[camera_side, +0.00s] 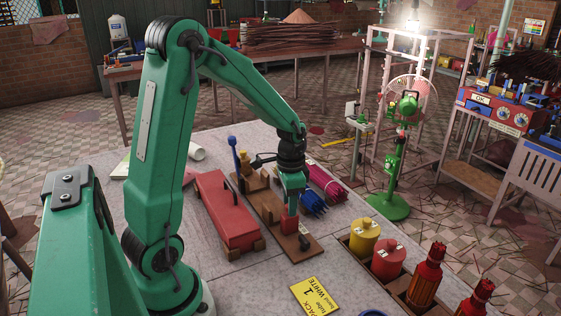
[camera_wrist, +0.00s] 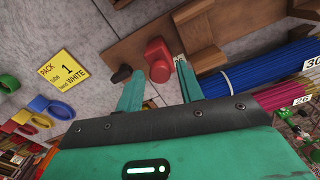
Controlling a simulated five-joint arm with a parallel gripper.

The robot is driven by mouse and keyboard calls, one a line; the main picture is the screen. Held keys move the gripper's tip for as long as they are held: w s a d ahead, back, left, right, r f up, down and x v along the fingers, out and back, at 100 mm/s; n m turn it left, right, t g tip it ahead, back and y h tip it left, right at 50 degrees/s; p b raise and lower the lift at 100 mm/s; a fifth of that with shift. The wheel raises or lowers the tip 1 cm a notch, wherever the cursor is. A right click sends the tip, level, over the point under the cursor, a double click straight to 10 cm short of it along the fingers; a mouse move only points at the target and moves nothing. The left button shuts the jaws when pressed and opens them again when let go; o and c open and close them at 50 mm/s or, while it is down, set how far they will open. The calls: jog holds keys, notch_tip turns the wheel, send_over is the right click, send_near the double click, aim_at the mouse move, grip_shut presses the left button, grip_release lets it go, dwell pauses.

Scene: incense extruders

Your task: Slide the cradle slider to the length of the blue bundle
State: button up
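The wooden cradle (camera_side: 270,213) lies on the grey table; its board (camera_wrist: 143,25) also shows in the wrist view. The red slider (camera_side: 289,225) sits on the board near its front end. In the wrist view the slider (camera_wrist: 158,60) shows between my two fingers, with a gap on the left finger's side. My gripper (camera_side: 291,208) points down at the slider and is open (camera_wrist: 157,84). A dark knob (camera_wrist: 121,74) stands near the board's end. The blue bundle (camera_side: 313,203) lies right of the cradle; in the wrist view it (camera_wrist: 255,82) is tagged 30.
A pink bundle (camera_side: 328,183), tagged 26 in the wrist view, lies beside the blue one. A red lidded box (camera_side: 225,212) stands close left of the cradle. A yellow card (camera_side: 316,297) and a rack with yellow and red cylinders (camera_side: 365,236) are in front.

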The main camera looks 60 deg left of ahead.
grip_shut()
jog(key=shift+d, duration=1.2)
jog(key=shift+o, duration=1.4)
grip_release()
jog(key=shift+r, duration=0.1)
notch_tip(320, 180, up, 8)
